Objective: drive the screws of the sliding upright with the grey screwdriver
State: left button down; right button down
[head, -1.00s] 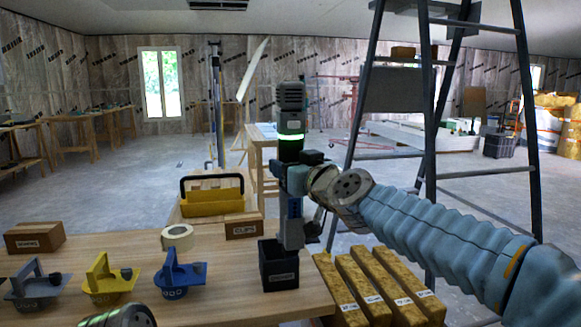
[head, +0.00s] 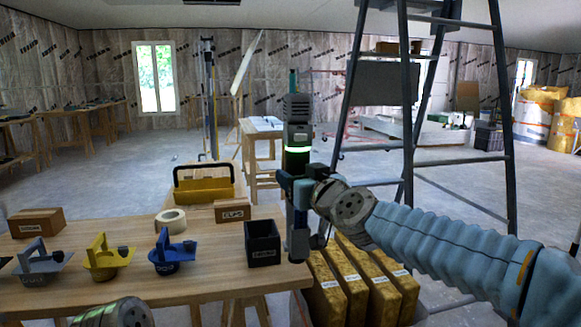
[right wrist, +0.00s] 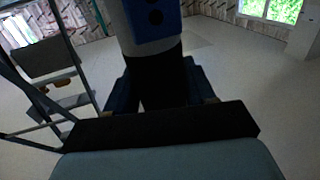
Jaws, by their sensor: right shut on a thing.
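The grey screwdriver (head: 298,112) stands about upright in my right gripper (head: 299,190), with a glowing green ring below its grey top. Its lower end hangs just right of the black box, by the table's right edge. In the right wrist view its blue panel (right wrist: 152,20) and black grip are between the dark fingers of my right gripper (right wrist: 160,90), which are shut on it. Tall poles (head: 209,100) stand behind the table; I cannot tell whether the sliding upright is among them. No screws can be made out. My left gripper is out of view.
The wooden table (head: 210,268) holds a black open box (head: 262,243), a tape roll (head: 171,220), cartons and several coloured holders. A yellow toolbox (head: 204,186) stands behind it. Floor is open beyond.

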jog(key=d+f+m+h, duration=0.2)
jog(key=d+f, duration=0.5)
jog(key=f, duration=0.4)
jog(key=s+d+f+m+t+h, duration=0.1)
jog(key=d+f+h, duration=0.3)
jog(key=d+f, duration=0.4)
jog(key=d+f+m+t+h, duration=0.1)
jog(key=d+f+m+h, duration=0.1)
jog(key=d+f, duration=0.6)
notch_tip(320, 180, down, 7)
jog(key=shift+s+f+m+h, duration=0.1)
jog(key=shift+s+m+h, duration=0.25)
jog(key=shift+m+h, duration=0.05)
jog(key=shift+d, duration=0.1)
